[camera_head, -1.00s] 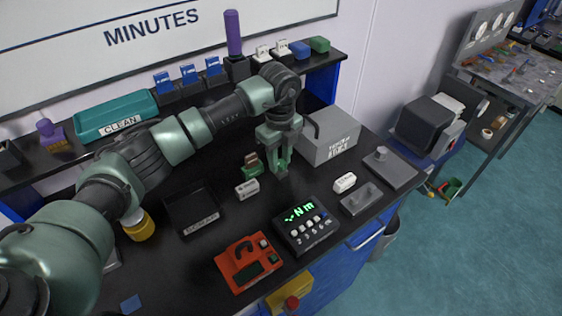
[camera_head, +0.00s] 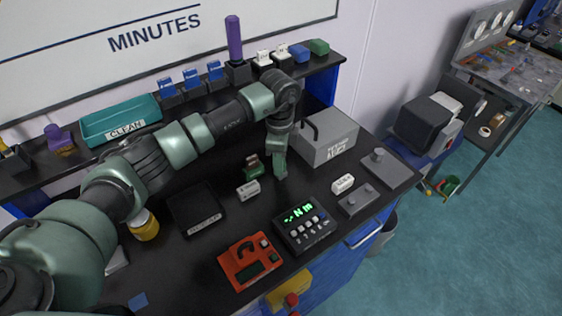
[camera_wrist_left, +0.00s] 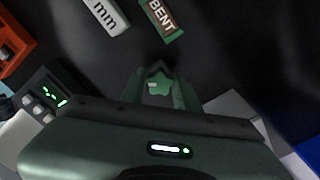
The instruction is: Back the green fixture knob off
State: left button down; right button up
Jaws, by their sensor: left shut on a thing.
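My left gripper (camera_head: 279,172) points down at the middle of the black bench, in front of the grey box. In the left wrist view a green lobed knob (camera_wrist_left: 158,84) with a small pale mark sits between the two fingers of the gripper (camera_wrist_left: 157,93), which are shut on it. In the head view the knob is hidden by the gripper. A green block with a brown part (camera_head: 253,167) stands just left of the gripper; in the left wrist view its label reads BENT (camera_wrist_left: 160,17). My right gripper does not show.
A white "mm" block (camera_head: 249,189) lies left of the gripper. The display unit (camera_head: 305,224) and red device (camera_head: 249,262) stand nearer the front. The grey box (camera_head: 326,138) is close behind on the right. A black tray (camera_head: 195,208) lies left.

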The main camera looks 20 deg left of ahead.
pick_arm(q)
jog(key=shift+f, duration=0.1)
jog(key=shift+s+r+n+p, duration=0.1)
jog(key=shift+r+n+p, duration=0.1)
jog(key=shift+n+p, duration=0.6)
jog(key=n, duration=0.2)
jog(key=shift+f+n+p, duration=0.1)
jog(key=shift+n+p, duration=0.2)
jog(key=shift+p, duration=0.1)
jog(key=shift+f, duration=0.1)
jog(key=shift+n+p, duration=0.3)
jog(key=shift+n, duration=0.2)
jog(key=shift+s+d+n+p, duration=0.1)
jog(key=shift+n+p, duration=0.25)
jog(key=shift+n, duration=0.45)
jog(key=shift+d+n, duration=0.2)
jog(key=shift+n, duration=0.6)
jog(key=shift+a+n, duration=0.2)
jog(key=shift+n, duration=0.2)
